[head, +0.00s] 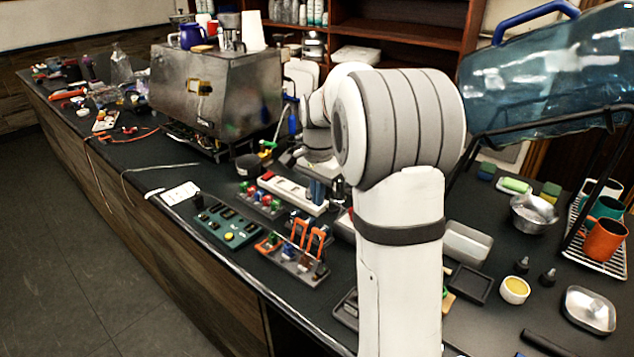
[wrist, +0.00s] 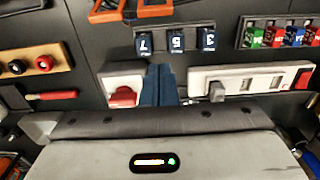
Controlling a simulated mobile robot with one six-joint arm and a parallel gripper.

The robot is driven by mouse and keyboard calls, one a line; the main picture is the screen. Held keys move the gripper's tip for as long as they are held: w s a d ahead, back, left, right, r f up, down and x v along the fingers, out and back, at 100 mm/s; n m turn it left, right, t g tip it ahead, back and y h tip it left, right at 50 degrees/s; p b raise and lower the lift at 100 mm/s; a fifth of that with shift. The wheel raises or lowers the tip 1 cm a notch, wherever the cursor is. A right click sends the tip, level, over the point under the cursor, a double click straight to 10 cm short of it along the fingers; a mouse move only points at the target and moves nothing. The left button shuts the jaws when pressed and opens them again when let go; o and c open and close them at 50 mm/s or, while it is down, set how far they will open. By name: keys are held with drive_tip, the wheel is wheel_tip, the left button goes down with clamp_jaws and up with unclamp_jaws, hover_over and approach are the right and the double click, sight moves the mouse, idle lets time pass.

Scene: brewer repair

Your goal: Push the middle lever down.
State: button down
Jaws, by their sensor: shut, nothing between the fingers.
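Orange loop-shaped handles (head: 303,232), which look like levers, stand up from a grey board (head: 292,268) near the counter's front edge in the head view. Part of these orange handles (wrist: 130,10) shows at the top left of the wrist view. I cannot tell for certain which one is the middle lever. My gripper (wrist: 159,68) is shut and empty, its dark blue fingers together, apart from the orange handles. In the head view my gripper (head: 316,190) is over the counter behind the board, partly covered by my arm.
Three dark blue numbered blocks (wrist: 176,39) are just beyond my fingertips. A white power strip (wrist: 232,80) is to their right, and a white unit with a red switch (wrist: 122,97) to their left. A green panel (head: 227,226) is left of the board. A steel machine (head: 217,90) stands behind.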

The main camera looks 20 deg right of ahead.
wheel_tip(320, 180, down, 4)
drive_tip(key=shift+r, duration=0.1)
drive_tip(key=shift+s+a+r+p, duration=0.3)
drive_tip(key=shift+s+a, duration=0.2)
drive_tip(key=shift+a, duration=0.35)
drive_tip(key=shift+s+a+r+p, duration=0.25)
drive_tip(key=shift+s+a, duration=0.2)
drive_tip(key=shift+a, duration=0.4)
drive_tip(key=shift+s+h+b, duration=0.1)
drive_tip(key=shift+h+b, duration=0.2)
drive_tip(key=shift+b, duration=0.15)
drive_tip(key=shift+s+a+r, duration=0.1)
drive_tip(key=shift+a+r, duration=0.05)
drive_tip(key=shift+a, duration=0.1)
